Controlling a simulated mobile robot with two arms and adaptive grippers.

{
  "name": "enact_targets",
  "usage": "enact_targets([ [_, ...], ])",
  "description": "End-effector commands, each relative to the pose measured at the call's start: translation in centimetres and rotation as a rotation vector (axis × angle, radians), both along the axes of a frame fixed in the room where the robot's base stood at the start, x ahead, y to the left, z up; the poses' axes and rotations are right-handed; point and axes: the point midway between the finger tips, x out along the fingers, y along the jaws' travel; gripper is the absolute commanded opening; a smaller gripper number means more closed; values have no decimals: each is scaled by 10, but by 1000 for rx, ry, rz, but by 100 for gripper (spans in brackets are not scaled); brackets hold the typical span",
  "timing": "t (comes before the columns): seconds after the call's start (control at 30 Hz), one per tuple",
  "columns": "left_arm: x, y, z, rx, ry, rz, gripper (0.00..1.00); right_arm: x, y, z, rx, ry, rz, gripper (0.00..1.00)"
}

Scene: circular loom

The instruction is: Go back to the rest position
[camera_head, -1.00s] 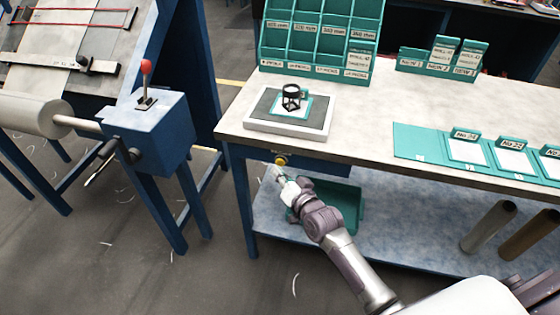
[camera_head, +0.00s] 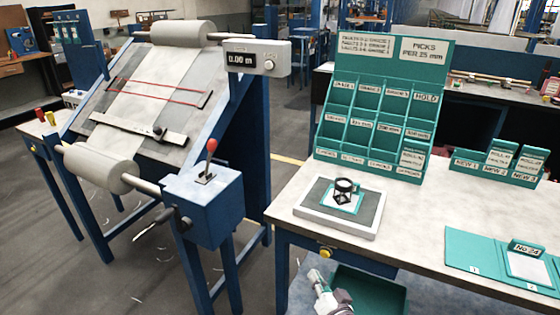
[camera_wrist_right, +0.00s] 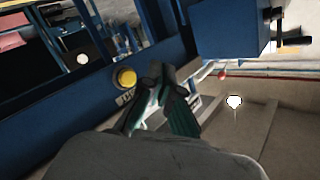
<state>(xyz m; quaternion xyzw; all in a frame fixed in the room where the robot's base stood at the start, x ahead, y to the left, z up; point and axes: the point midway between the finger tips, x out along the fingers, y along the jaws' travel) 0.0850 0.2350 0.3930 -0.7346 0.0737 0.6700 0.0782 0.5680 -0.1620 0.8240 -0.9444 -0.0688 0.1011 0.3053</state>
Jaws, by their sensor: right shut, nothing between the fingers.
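My right gripper (camera_head: 318,279) shows at the bottom of the head view, in front of the table's front edge and just below the yellow knob (camera_head: 325,253). In the right wrist view its dark fingertips (camera_wrist_right: 160,88) are together with nothing between them. The yellow knob (camera_wrist_right: 125,77) lies just left of the fingertips in that view; the fingers look apart from it. My left gripper is in neither view.
The worktable (camera_head: 420,235) holds a grey pad (camera_head: 312,215) with a black magnifier (camera_head: 344,188), and a green sorting rack (camera_head: 375,120). A green bin (camera_head: 370,292) sits below. At left stands the blue loom frame (camera_head: 200,212) with a red-knobbed lever (camera_head: 210,150).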

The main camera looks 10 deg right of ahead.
Motion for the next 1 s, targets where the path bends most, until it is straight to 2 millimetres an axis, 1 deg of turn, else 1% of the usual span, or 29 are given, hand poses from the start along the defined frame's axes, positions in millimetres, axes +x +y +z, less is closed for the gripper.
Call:
enact_targets([
  [0.07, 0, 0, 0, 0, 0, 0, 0, -5, -1, -19, -22, 35, 2, 0],
  [0.17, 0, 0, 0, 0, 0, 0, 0, -20, -3, -65, -81, 121, 10, 0],
  [0.2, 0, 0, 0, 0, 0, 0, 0, -30, -5, -89, -114, 169, 16, 0],
  [0.27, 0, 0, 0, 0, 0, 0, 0, -49, -8, -130, -170, 248, 30, 0],
  [0.3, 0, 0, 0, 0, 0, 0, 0, -65, -10, -157, -210, 304, 43, 0],
  [0.37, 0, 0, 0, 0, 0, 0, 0, -91, -14, -196, -267, 385, 64, 0],
  [0.4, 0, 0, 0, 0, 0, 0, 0, -109, -17, -220, -304, 438, 81, 0],
  [0.47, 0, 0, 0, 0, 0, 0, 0, -140, -22, -255, -359, 518, 110, 0],
  [0.5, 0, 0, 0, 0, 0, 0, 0, -162, -25, -277, -393, 571, 131, 0],
  [0.57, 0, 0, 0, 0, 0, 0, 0, -197, -30, -307, -444, 650, 166, 0],
  [0.6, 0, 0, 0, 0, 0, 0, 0, -221, -34, -326, -476, 702, 190, 0],
  [0.67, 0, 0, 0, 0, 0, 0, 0, -259, -39, -351, -525, 778, 232, 0],
  [0.7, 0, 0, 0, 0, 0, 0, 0, -287, -43, -366, -555, 830, 261, 0],
  [0.77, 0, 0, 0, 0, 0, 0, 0, -326, -49, -386, -597, 902, 306, 0],
  [0.8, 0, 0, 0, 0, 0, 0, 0, -352, -53, -396, -623, 947, 337, 0],
  [0.9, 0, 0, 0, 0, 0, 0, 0, -408, -62, -415, -676, 1042, 407, 0],
  [1.0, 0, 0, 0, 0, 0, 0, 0, -450, -68, -425, -711, 1110, 462, 0],
])
